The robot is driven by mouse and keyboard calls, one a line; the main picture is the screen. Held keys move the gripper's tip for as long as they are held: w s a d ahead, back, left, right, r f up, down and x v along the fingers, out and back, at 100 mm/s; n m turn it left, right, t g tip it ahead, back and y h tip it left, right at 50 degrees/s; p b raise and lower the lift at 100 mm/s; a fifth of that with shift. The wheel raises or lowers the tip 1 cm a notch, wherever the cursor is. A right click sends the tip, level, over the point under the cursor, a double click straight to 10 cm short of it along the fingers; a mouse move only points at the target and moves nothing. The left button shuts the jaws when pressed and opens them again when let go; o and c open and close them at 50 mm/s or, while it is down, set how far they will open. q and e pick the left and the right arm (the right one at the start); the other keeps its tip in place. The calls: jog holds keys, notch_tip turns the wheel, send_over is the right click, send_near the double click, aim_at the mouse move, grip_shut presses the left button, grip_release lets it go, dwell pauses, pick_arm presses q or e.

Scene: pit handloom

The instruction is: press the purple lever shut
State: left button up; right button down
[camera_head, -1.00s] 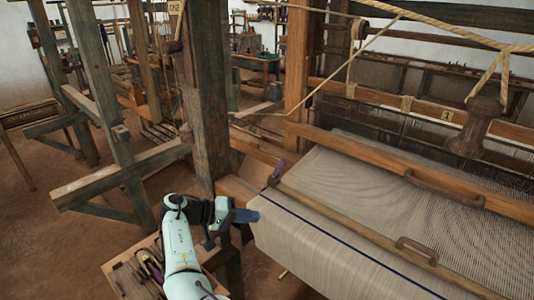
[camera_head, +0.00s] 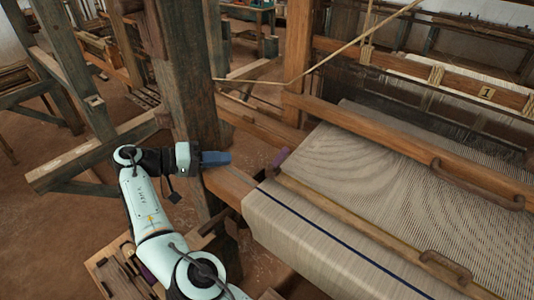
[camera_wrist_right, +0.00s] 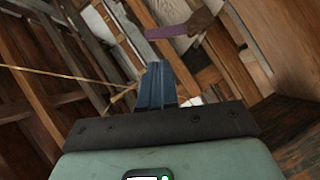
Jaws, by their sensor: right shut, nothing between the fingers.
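The purple lever (camera_head: 281,157) stands tilted at the left end of the wooden bar across the striped cloth. In the right wrist view its purple handle (camera_wrist_right: 168,32) lies roughly sideways, beyond the fingertips, with a dark brown piece at its right end. My right gripper (camera_head: 225,157) has blue fingers, shut with nothing between them. In the head view it is left of the lever, above the loom's side beam, with a visible gap. In the right wrist view its fingers (camera_wrist_right: 155,72) point towards the handle and appear apart from it. My left gripper is not in view.
The striped cloth (camera_head: 330,255) fills the lower right. A thick wooden post (camera_head: 183,75) stands close behind my right arm. A wooden tray (camera_head: 108,272) with tools lies at the lower left. A rope (camera_head: 335,50) crosses above the loom.

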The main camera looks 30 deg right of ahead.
aim_at(278, 156)
jog(key=x, duration=1.3)
jog(key=shift+w, duration=0.25)
jog(key=shift+s, duration=0.1)
